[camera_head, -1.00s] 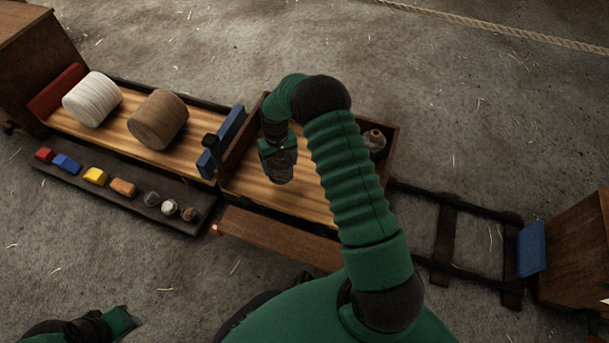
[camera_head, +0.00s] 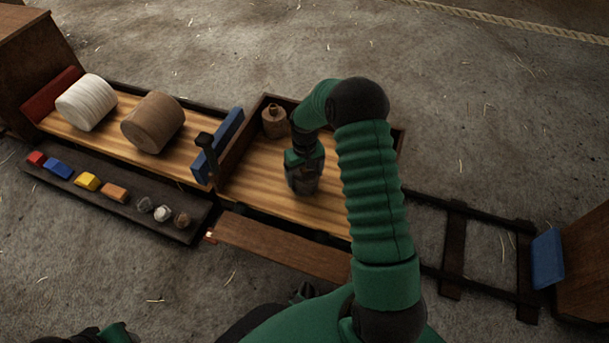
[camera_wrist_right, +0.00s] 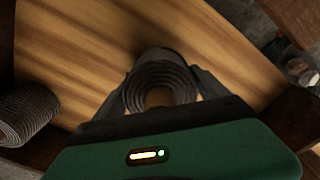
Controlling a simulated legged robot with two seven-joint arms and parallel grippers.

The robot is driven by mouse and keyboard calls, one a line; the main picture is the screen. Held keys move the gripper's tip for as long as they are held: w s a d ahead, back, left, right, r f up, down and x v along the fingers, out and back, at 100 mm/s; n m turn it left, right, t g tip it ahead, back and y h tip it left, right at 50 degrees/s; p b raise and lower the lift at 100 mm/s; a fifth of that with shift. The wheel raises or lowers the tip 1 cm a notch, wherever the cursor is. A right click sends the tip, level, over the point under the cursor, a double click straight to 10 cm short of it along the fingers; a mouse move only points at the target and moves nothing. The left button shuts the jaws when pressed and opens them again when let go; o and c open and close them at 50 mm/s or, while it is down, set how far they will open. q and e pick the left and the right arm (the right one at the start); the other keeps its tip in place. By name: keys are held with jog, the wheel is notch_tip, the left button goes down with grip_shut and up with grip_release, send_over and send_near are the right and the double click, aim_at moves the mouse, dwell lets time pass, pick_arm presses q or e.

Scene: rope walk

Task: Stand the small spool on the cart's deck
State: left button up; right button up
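My right gripper (camera_head: 303,182) points down over the cart's wooden deck (camera_head: 255,180). In the right wrist view its two fingers (camera_wrist_right: 160,90) are on either side of a small grey ribbed spool (camera_wrist_right: 162,70), shut on it. The spool's round end with a wood-coloured middle faces the camera. I cannot tell whether its base touches the deck. A brown spool with a narrow top (camera_head: 274,122) stands in the deck's back left corner. My left gripper (camera_head: 118,332) is only partly in view at the bottom left; its fingers cannot be made out.
Dark walls edge the deck. A blue board (camera_head: 218,145) and dark post separate it from a bed with a white spool (camera_head: 86,102) and a brown spool (camera_head: 153,122). A tray (camera_head: 100,205) of small blocks lies in front. My right arm hides the deck's right end.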

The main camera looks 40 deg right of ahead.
jog(key=shift+o, duration=1.3)
notch_tip(320, 180, up, 12)
jog(key=p, duration=0.7)
jog(key=shift+a+r, duration=0.25)
jog(key=s+a+r+n+t, duration=0.1)
jog(key=s+a+r, duration=0.3)
jog(key=s+a, duration=0.3)
jog(key=s+a+r+n+t, duration=0.1)
jog(key=s+a+r, duration=0.3)
jog(key=a, duration=1)
jog(key=s+n, duration=0.1)
jog(key=s, duration=0.1)
jog(key=shift+s+n+t, duration=0.3)
jog(key=shift+s, duration=0.1)
